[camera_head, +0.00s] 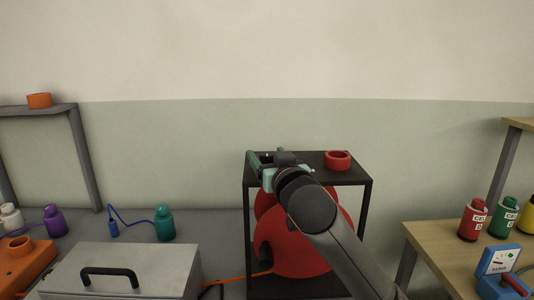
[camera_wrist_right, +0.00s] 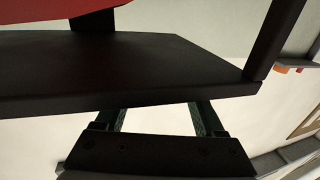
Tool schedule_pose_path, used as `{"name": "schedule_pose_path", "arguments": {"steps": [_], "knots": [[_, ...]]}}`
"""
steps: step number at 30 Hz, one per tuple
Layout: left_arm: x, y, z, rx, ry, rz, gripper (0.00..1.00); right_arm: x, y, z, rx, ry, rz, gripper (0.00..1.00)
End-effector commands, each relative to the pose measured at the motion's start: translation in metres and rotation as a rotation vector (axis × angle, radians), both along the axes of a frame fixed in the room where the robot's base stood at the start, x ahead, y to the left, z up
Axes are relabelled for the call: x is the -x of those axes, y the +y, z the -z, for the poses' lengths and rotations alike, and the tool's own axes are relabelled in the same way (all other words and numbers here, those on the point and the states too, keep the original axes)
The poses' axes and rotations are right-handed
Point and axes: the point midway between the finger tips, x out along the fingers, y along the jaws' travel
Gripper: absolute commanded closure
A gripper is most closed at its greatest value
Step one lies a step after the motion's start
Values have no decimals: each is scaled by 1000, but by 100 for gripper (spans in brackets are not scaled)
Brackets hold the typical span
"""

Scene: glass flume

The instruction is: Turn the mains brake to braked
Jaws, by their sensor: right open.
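A large red drum (camera_head: 298,252) like a cable reel sits inside a black open frame (camera_head: 367,205), with an orange cable (camera_head: 238,279) running from its lower left. A dark part (camera_head: 263,255) shows at the drum's left side; I cannot tell if it is the mains brake or how it is set. My right gripper (camera_head: 262,168) is open and empty at the frame's top left; my arm hides part of the drum. In the right wrist view the open fingers (camera_wrist_right: 158,115) are close to a black panel (camera_wrist_right: 120,65); I cannot tell if they touch. My left gripper is not in view.
A red ring (camera_head: 338,160) lies on the frame's top. A grey box with a black handle (camera_head: 109,272) stands at the left, near a teal bottle (camera_head: 164,224). A wooden table (camera_head: 427,236) at the right holds labelled bottles and a blue meter box (camera_head: 498,260).

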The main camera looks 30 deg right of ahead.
Motion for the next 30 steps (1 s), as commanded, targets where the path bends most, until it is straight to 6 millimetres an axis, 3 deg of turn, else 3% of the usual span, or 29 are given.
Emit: {"name": "schedule_pose_path", "arguments": {"steps": [12, 30], "knots": [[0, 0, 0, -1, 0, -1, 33, -8, -2, 0, 0, 0, 0, 29], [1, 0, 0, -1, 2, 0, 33, -8, -2, 0, 0, 1, 0, 95]]}}
